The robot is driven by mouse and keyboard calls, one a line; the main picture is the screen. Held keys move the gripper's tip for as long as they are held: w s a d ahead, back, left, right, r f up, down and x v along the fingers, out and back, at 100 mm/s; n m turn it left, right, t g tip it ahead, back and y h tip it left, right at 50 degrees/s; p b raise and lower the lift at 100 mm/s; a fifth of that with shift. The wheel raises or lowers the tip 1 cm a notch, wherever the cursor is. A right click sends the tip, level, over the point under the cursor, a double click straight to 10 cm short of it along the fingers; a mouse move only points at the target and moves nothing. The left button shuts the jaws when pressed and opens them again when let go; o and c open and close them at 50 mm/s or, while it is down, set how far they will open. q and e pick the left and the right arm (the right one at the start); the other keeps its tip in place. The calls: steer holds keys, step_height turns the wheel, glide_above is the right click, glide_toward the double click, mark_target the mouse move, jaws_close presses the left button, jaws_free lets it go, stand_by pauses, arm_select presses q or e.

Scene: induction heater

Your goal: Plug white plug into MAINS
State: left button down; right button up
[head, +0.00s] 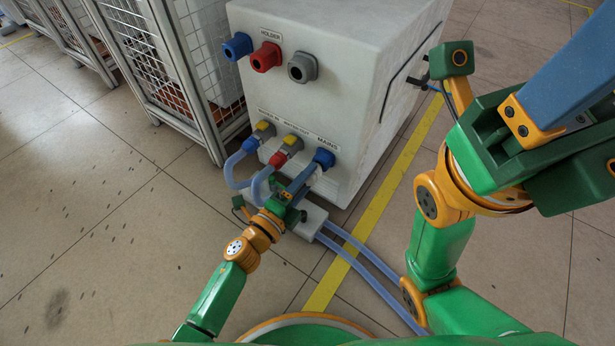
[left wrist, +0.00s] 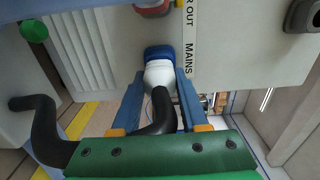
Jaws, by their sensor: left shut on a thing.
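The white plug (left wrist: 158,76), with a black cable end behind it, sits between the two blue fingers of my left gripper (left wrist: 160,84). My left gripper is shut on it. The plug's front end meets the blue MAINS socket (left wrist: 158,52), in line with it; how deep it sits I cannot tell. In the head view, the blue MAINS socket (head: 324,157) is at the lower right of the cabinet front, and my left gripper (head: 302,182) is just below it, hiding most of the plug. My right gripper (head: 570,75) is raised at the right, its fingertips out of frame.
The white cabinet (head: 340,35) has blue, red and grey holders (head: 267,57) above. Two yellow-tabbed connectors (head: 287,148) with hoses are plugged in left of MAINS. A white block (head: 310,221) with hoses lies below. Wire cages (head: 150,60) stand left; floor is clear at lower left.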

arm_select(q)
steer(key=shift+w+d, duration=0.35)
steer(key=shift+w, duration=0.15)
stand_by(0.4)
steer(key=shift+c, duration=1.7)
jaws_free()
